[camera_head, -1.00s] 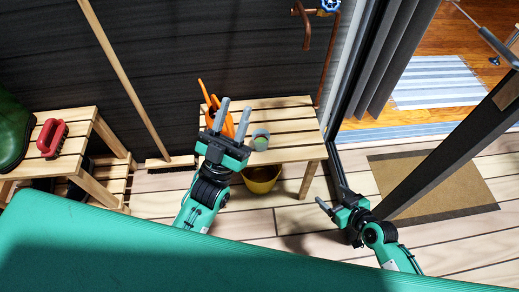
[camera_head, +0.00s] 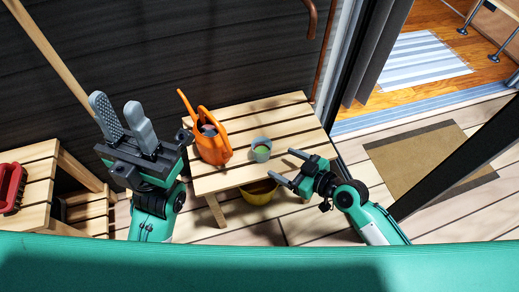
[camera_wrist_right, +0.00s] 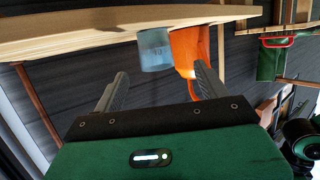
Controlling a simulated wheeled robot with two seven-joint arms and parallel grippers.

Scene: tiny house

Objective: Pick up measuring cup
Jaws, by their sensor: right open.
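The measuring cup (camera_head: 261,150), a small grey-blue cup with green inside, stands on a slatted wooden bench (camera_head: 290,112). In the right wrist view the cup (camera_wrist_right: 154,50) appears upside down, ahead of the fingers and between their lines. My right gripper (camera_head: 282,164) is open and empty, just right of and in front of the cup, not touching it. My left gripper (camera_head: 122,118) is raised left of the bench, its fingers apart and nothing between them.
An orange watering can (camera_head: 213,145) stands on the bench left of the cup; it also shows in the right wrist view (camera_wrist_right: 186,50). A yellow bowl (camera_head: 258,193) is under the bench. A red-handled brush (camera_head: 11,187) lies on the left bench.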

